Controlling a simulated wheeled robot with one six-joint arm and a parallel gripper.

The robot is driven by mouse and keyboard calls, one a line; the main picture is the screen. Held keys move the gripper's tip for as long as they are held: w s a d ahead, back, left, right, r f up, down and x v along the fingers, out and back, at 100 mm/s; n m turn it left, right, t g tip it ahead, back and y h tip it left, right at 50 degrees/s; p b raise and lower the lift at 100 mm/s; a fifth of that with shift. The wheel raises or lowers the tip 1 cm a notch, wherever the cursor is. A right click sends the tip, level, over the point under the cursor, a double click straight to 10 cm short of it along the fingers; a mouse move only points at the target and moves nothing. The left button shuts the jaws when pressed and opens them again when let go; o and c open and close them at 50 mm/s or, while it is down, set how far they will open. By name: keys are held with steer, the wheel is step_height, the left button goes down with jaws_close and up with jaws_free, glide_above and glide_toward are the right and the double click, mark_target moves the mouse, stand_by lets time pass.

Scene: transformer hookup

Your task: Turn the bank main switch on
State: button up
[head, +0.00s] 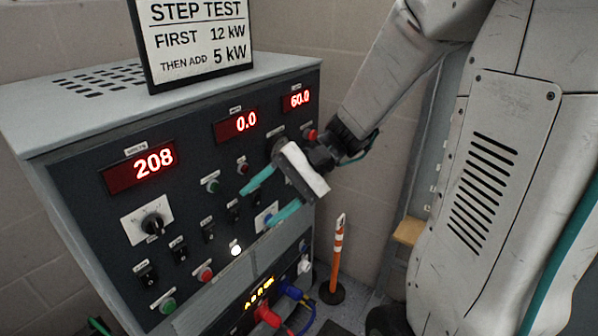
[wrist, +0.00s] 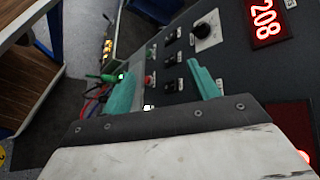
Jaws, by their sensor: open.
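The load bank's dark front panel (head: 110,185) carries several black toggle switches, such as the lower left one (head: 146,275) and one beside it (head: 179,250). The small labels are too blurred to tell which is the bank main switch. My gripper (head: 258,207) is open and empty in front of the panel's right half, its teal fingers pointing left and hiding some controls. In the wrist view, the open fingers (wrist: 160,80) frame part of the panel with black switches (wrist: 170,85) and a rotary knob (wrist: 207,29). I see no contact with any switch.
Red displays read 208 (head: 140,167), 0.0 (head: 236,125) and 60.0 (head: 295,99). A white lamp (head: 235,249) is lit. Green (head: 168,305) and red (head: 205,273) buttons sit low. A step-test sign (head: 196,40) stands on top. An orange post (head: 338,255) stands right of the cabinet.

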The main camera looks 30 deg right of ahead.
steer(key=w+d+f+m+t+y, duration=0.1)
steer(key=w+d+f+m+t, duration=0.4)
steer(key=w+d+m+t, duration=0.45)
steer(key=w+d+f+m+t+h, duration=0.2)
steer(key=d+f+m+t+h, duration=0.15)
steer(key=d, duration=0.45)
steer(key=w+d+f+m+t+h, duration=0.25)
steer(key=d+f, duration=0.25)
steer(key=d, duration=0.3)
steer(key=x, duration=0.7)
steer(key=shift+h, duration=0.4)
steer(key=c, duration=1)
